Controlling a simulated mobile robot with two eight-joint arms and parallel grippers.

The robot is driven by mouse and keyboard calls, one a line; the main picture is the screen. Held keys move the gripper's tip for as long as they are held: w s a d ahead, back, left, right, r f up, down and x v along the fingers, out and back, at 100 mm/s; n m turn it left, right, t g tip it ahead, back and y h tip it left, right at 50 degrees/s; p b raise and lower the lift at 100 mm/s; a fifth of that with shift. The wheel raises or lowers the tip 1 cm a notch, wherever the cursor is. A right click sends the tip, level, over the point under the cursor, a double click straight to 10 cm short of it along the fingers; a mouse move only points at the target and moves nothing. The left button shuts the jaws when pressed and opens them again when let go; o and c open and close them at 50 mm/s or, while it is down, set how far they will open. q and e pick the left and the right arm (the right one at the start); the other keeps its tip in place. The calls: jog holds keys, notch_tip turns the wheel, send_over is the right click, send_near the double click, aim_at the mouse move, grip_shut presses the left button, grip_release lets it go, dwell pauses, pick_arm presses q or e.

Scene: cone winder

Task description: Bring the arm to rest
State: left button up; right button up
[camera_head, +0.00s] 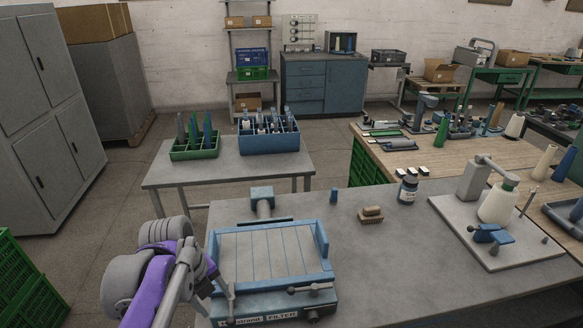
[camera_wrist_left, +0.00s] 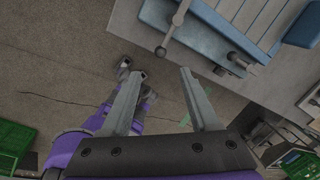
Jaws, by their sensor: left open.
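My left arm (camera_head: 150,285), grey and purple, comes in at the lower left of the head view. Its gripper (camera_head: 212,282) is at the front left corner of a blue slatted fixture (camera_head: 270,254) on the grey table. In the left wrist view the gripper (camera_wrist_left: 162,74) has its two grey fingers apart, with nothing between them. Floor shows beyond the fingers, and the fixture (camera_wrist_left: 205,35) with its lever lies at the upper right. My right gripper is not in view.
The grey table (camera_head: 370,270) also bears a brush (camera_head: 371,215), a bottle (camera_head: 407,190) and a winder stand with a white cone (camera_head: 497,204). A smaller table behind holds green (camera_head: 195,152) and blue (camera_head: 268,139) bins. Floor at the left is clear between cabinet and tables.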

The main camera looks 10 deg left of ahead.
pick_arm(q)
jog(key=s+d+f+n+t, duration=0.1)
jog(key=s+d+f+n, duration=0.3)
jog(key=n, duration=0.8)
jog(key=s+d+f+n+t+y+p, duration=0.1)
jog(key=s+n, duration=0.4)
jog(key=n, duration=0.8)
notch_tip(320, 180, down, 3)
jog(key=d+t, duration=0.1)
jog(key=d, duration=0.1)
jog(key=shift+s+d+r+t, duration=0.15)
jog(key=shift+d+t, duration=0.15)
jog(key=shift+d, duration=0.05)
